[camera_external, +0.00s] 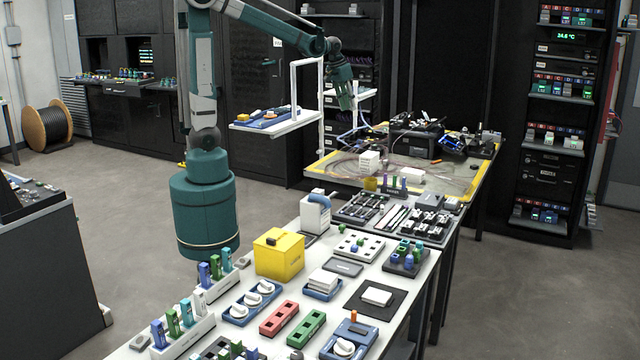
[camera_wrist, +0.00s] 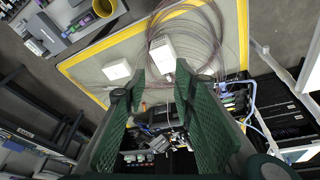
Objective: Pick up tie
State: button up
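I cannot pick out a tie with certainty in either view. My gripper (camera_external: 345,103) hangs fingers down above the back worktable in the external view. In the wrist view my gripper (camera_wrist: 160,74) has its two green fingers apart, with nothing seen held between them. Beyond the fingertips lie a white box (camera_wrist: 163,52), a second white box (camera_wrist: 117,69) and coiled thin fibre (camera_wrist: 212,30) on the yellow-edged mat (camera_wrist: 92,60). Dark tools and small parts (camera_wrist: 160,138) lie between the fingers lower down, too small to tell apart.
A black case (camera_external: 415,138) stands at the back of the worktable. A yellow cup (camera_external: 370,184) stands at its front edge. A white shelf (camera_external: 272,124) with a blue tray is left of my gripper. The front table holds a yellow box (camera_external: 279,254) and several trays.

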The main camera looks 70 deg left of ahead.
jog(key=w+a+f+n+g, duration=0.2)
jog(key=w+a+f, duration=0.85)
jog(key=w, duration=0.25)
jog(key=shift+n+g+h, duration=0.3)
jog(key=shift+n+g, duration=0.5)
jog(key=shift+n, duration=0.1)
jog(key=w+a+f, duration=0.2)
jog(key=a+f, duration=0.2)
jog(key=f, duration=0.1)
jog(key=w+a+f, duration=0.3)
jog(key=a+f, duration=0.1)
jog(key=f, duration=0.1)
jog(key=w+a+f, duration=0.2)
jog(key=a+f, duration=0.2)
jog(key=f, duration=0.2)
jog(key=shift+w+a, duration=0.15)
jog(key=shift+w, duration=0.1)
jog(key=shift+a+f, duration=0.25)
jog(key=shift+f, duration=0.1)
jog(key=shift+f, duration=1.3)
jog(key=shift+d+f+b, duration=0.15)
jog(key=shift+f+b, duration=0.3)
jog(key=shift+f, duration=2.15)
